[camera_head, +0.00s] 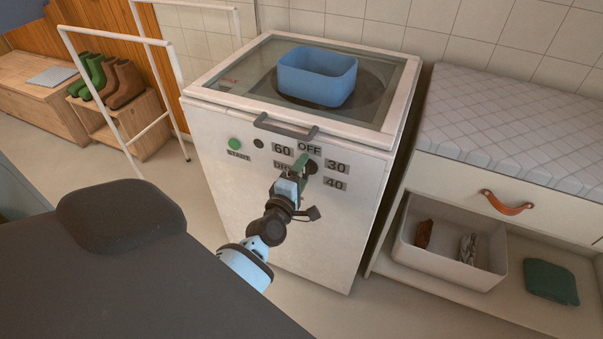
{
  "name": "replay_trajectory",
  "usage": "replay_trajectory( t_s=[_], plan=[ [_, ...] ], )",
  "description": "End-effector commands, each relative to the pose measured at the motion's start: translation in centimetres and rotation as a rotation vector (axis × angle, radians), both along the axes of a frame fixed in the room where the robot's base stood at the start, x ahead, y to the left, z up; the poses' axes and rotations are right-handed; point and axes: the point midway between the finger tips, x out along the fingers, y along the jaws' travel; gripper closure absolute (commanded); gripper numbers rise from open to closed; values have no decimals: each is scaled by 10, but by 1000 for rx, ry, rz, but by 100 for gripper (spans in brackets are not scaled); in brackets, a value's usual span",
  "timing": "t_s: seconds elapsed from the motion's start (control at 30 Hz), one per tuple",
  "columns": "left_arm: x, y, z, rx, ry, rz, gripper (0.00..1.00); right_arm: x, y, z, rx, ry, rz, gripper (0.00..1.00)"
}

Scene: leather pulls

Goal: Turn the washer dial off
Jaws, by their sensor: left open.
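The white washer (235,190) stands in the middle with its front panel toward me. The panel has the labels 60, OFF, 30, 40 and a partly covered one at lower left. The dark dial (312,167) sits below OFF, between these labels, and is mostly hidden by my left gripper. I cannot tell which label it points to. My left gripper (303,165) is open at the dial, with its greenish fingers in front of or beside it. Contact cannot be made out. My right gripper is not in view.
A blue tub (317,77) stands on the washer's glass lid, above a grey handle (286,127). A green START button (234,143) is left on the panel. A white rack (122,141) stands left. A padded bench (500,130) with a lower bin (447,267) is right.

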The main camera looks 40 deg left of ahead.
Motion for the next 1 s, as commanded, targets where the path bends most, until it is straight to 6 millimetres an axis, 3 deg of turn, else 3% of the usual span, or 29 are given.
replay_trajectory(
  t_s=[0.27, 0.7, 1.0],
  plan=[
    [-12, -3, -2, -1, 3, 0, 31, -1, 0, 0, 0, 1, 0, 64],
    [-70, -17, -1, 0, 2, 0, 31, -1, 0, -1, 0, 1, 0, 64],
    [-76, -18, 0, 0, 0, 0, 31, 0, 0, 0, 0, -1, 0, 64]
  ],
)
